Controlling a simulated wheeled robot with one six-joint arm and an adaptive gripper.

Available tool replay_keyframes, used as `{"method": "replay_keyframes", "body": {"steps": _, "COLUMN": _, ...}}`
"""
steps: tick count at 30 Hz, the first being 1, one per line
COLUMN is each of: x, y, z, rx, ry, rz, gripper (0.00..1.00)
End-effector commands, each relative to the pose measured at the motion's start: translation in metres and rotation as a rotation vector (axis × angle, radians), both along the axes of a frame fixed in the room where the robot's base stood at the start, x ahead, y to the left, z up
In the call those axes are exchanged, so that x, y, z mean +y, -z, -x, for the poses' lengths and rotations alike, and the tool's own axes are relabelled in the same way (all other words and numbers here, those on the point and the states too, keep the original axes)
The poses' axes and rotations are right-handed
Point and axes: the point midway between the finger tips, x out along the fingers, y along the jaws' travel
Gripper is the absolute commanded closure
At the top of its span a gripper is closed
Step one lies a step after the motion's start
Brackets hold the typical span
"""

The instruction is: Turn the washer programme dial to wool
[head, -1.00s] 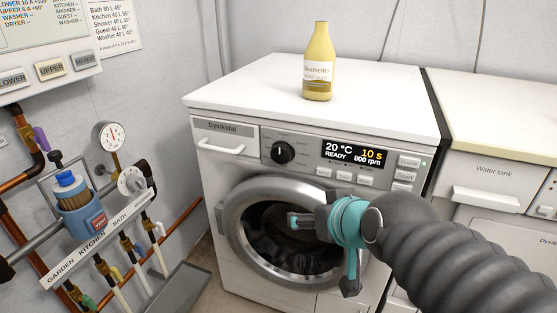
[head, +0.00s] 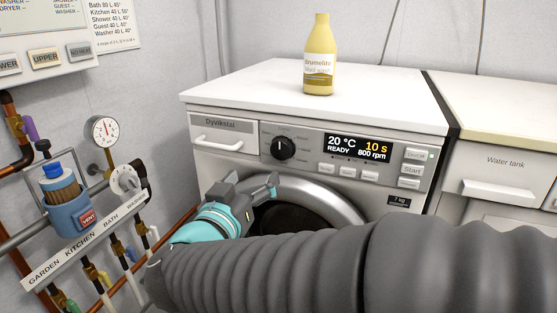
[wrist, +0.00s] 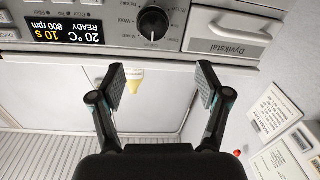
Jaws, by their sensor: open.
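The washer (head: 222,165) has a round black programme dial (head: 283,148) on its front panel, right of the detergent drawer. The dial's white mark points straight up at the panel's top. In the wrist view, which is upside down, the dial (wrist: 153,24) sits at the top centre with its mark downward. My gripper (head: 252,182) is open and empty, below and left of the dial, in front of the door's upper rim. In the wrist view its fingers (wrist: 161,82) stand wide apart, with the dial beyond them, untouched.
The display (head: 358,149) reads 20 °C, READY, 10 s, 800 rpm. The drawer (head: 222,141) is shut. A yellow bottle (head: 319,65) stands on the washer top. Pipes with valves and a gauge (head: 104,131) crowd the left wall. A water tank unit (head: 497,172) stands to the right.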

Motion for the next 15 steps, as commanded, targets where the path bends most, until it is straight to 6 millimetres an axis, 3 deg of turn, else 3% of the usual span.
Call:
{"method": "replay_keyframes", "body": {"steps": 7, "x": -0.003, "y": 0.007, "z": 0.004, "rx": 0.013, "ry": 0.06, "rz": 0.04, "gripper": 0.24}}
{"method": "replay_keyframes", "body": {"steps": 15, "x": -0.017, "y": 0.007, "z": -0.031, "rx": 0.011, "ry": 0.062, "rz": 0.038, "gripper": 0.24}}
